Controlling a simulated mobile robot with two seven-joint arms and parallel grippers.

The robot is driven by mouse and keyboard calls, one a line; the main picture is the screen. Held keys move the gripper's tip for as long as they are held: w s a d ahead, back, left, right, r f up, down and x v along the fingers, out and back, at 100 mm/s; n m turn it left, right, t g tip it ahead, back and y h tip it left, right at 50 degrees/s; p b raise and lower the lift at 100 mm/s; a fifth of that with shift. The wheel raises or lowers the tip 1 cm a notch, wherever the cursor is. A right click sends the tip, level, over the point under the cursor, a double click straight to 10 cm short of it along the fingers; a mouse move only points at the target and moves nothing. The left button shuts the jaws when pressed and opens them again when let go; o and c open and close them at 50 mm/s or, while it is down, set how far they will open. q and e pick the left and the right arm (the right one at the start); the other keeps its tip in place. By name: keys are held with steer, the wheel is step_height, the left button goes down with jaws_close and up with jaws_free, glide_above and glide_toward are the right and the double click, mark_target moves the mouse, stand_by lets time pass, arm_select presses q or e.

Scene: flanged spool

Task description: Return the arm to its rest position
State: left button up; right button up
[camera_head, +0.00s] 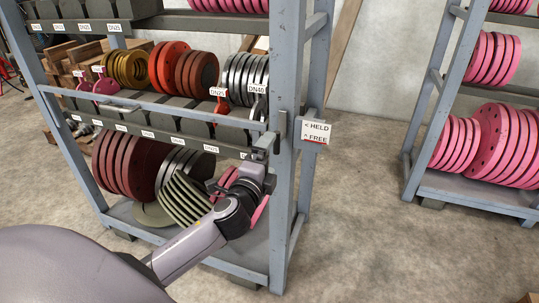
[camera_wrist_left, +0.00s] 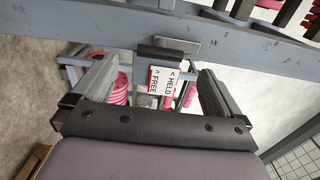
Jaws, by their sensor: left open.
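My left arm (camera_head: 190,248) reaches from the lower left to the front of the blue-grey rack. My left gripper (camera_head: 264,146) is beside the rack's right front post (camera_head: 287,80), close to a small dark handle (camera_head: 282,125) on it. In the left wrist view my gripper (camera_wrist_left: 150,80) has its two dark fingers wide apart. The dark handle piece (camera_wrist_left: 167,44) and the HELD/FREE sign (camera_wrist_left: 161,80) show between and beyond them. Nothing is seen gripped. Whether a finger touches the post or handle I cannot tell. My right gripper is not in view.
The rack holds flanged discs: orange ones (camera_head: 197,72) on the middle shelf and dark red ones (camera_head: 128,163) below. The HELD/FREE sign (camera_head: 316,131) sticks out right of the post. A second rack (camera_head: 425,110) with pink discs stands right. Concrete floor between is clear.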

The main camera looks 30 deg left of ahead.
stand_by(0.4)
arm_select(q)
steer(key=s+d+f+n+g+h, duration=0.3)
steer(key=s+d+f+n, duration=0.3)
steer(key=s+f, duration=0.5)
steer(key=s+d+f+n+g+h, duration=0.3)
steer(key=s+d+f+n, duration=0.3)
steer(key=s+f, duration=0.6)
steer(key=shift+s+d+f+n+g+h, duration=0.2)
steer(key=shift+s+d+n+g+h, duration=0.1)
steer(key=shift+s+n+g, duration=0.3)
